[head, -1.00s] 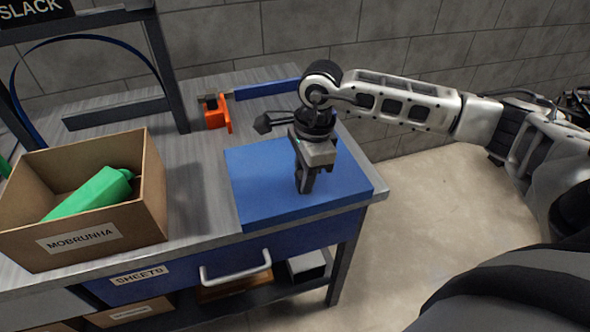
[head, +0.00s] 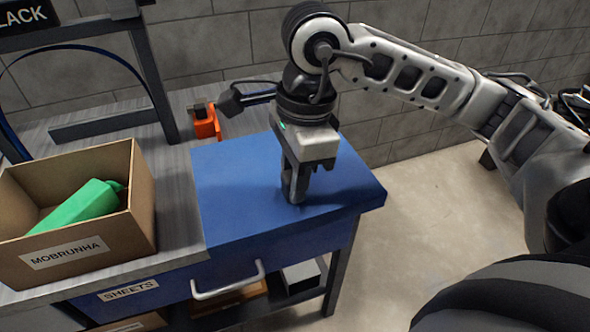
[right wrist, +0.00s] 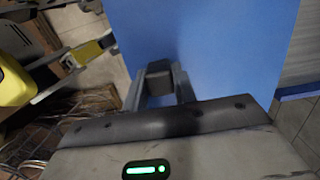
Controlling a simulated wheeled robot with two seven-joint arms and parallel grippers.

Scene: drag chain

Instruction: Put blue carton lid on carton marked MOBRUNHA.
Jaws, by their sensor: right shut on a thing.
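The blue carton lid (head: 235,185) is a flat blue slab in the head view, held level above the right end of the workbench. My right gripper (head: 295,195) points down and is shut on the lid's raised middle part, which its fingers mostly hide. In the right wrist view the lid (right wrist: 225,50) fills the upper middle, with the fingers (right wrist: 160,80) on its grip. The open carton marked MOBRUNHA (head: 68,250) stands left of the lid, with a green object (head: 80,207) inside. My left gripper is not in view.
An orange tool (head: 206,124) lies behind the lid. A dark rack (head: 155,80) stands at the back left, near the block wall. A drawer labelled SHEETS (head: 128,290) is below the benchtop, with a shelf of boxes under it. Bench surface shows between carton and lid.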

